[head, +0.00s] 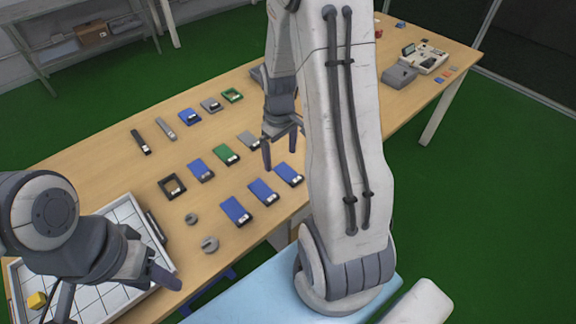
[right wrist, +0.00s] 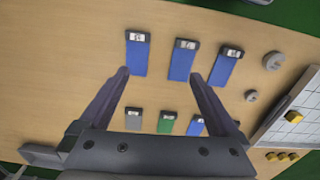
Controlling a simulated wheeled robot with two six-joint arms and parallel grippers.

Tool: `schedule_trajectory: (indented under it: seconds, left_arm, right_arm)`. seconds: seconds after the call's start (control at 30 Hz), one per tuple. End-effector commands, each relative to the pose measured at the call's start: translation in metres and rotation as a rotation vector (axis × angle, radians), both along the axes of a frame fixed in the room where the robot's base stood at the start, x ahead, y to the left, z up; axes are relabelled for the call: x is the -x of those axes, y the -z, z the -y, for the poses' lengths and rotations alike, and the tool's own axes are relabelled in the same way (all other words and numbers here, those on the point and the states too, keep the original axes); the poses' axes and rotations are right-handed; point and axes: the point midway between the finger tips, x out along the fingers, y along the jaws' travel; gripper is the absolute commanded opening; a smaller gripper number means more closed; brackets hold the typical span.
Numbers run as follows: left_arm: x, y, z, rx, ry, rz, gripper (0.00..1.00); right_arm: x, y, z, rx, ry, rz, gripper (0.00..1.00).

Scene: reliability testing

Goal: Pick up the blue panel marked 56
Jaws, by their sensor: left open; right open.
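Three blue panels form the near row in the head view: a left one (head: 236,210), a middle one (head: 263,191) and a right one (head: 289,174). The right wrist view shows the same three (right wrist: 136,58) (right wrist: 182,63) (right wrist: 223,70). Another blue panel (head: 201,170) lies behind, beside a green (head: 226,154) and a grey one (head: 249,140). The labels are too small to read, so I cannot tell which is 56. My right gripper (head: 280,155) is open and empty above the panels, fingers pointing down. My left gripper (head: 152,272) is open over the white tray.
Grey round parts (head: 210,244), a black square frame (head: 172,186) and several small modules lie on the wooden table. A grey box (head: 399,76) stands farther right.

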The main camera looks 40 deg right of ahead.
Motion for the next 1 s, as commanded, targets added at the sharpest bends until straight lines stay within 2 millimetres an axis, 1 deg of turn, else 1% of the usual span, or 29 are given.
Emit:
schedule_trajectory:
  seconds: [0.03,0.1,0.2,0.43,0.5,0.67,0.77,0.9,1.0]
  left_arm:
    - [0.0,-0.006,0.0,0.0,0.0,0.0,0.5]
    - [0.0,-0.007,0.0,0.0,0.0,0.0,0.5]
    - [0.0,-0.008,0.0,0.0,0.0,0.0,0.5]
    - [0.0,-0.007,0.0,0.0,0.0,0.0,0.5]
    - [0.0,-0.007,0.0,0.0,0.0,0.0,0.5]
    - [0.0,-0.008,0.0,0.0,0.0,0.0,0.5]
    - [0.0,-0.011,0.0,0.0,0.0,0.0,0.5]
    - [0.0,-0.013,0.0,0.0,0.0,0.0,0.5]
    - [0.0,-0.013,0.0,0.0,0.0,0.0,0.5]
  right_arm:
    - [0.003,0.004,0.018,0.0,0.029,-0.006,0.97]
    - [0.007,0.01,0.034,0.001,0.047,-0.008,0.97]
    - [0.01,0.019,0.046,0.001,0.059,-0.01,0.97]
    - [0.01,0.055,0.047,0.0,0.061,-0.011,0.97]
    - [0.01,0.062,0.047,0.001,0.061,-0.01,0.97]
    - [0.01,0.072,0.047,0.002,0.061,-0.009,0.97]
    - [0.01,0.084,0.047,0.0,0.061,-0.011,0.97]
    - [0.009,0.105,0.048,0.0,0.061,-0.011,0.97]
    - [0.009,0.116,0.048,0.002,0.061,-0.009,0.97]
